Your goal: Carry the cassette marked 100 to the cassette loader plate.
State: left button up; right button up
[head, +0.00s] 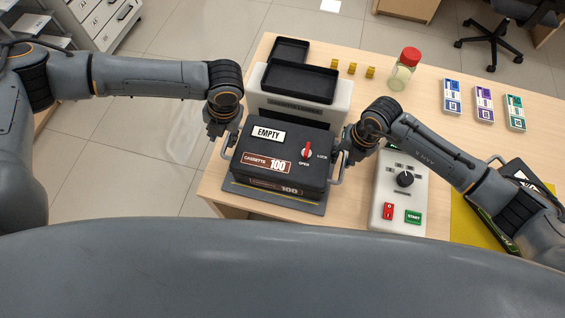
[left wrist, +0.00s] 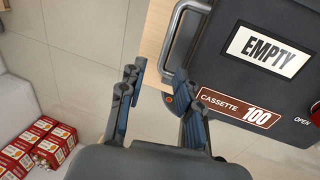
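The black cassette marked 100 (head: 285,162) has an EMPTY label, a red lever and a metal handle on each side. It is over a grey plate with a yellow line (head: 313,207); I cannot tell whether it rests fully on it. My left gripper (head: 224,129) is at the cassette's left handle. In the left wrist view its fingers (left wrist: 160,85) are spread, with the lower end of the left handle (left wrist: 182,35) near the gap between the tips. My right gripper (head: 345,151) is at the right handle; its fingers are too small and hidden to read.
A white machine with black trays (head: 300,80) stands behind the cassette. A control box with a knob (head: 400,190) stands to its right. A red-lidded jar (head: 404,70), yellow pieces (head: 352,68) and banded packs (head: 484,104) lie further back. A yellow mat (head: 468,222) is at right.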

notch_tip(320, 180, up, 12)
jog(key=d, duration=0.2)
jog(key=shift+s+f, duration=0.15)
jog(key=shift+s+d, duration=0.1)
dwell(0.5)
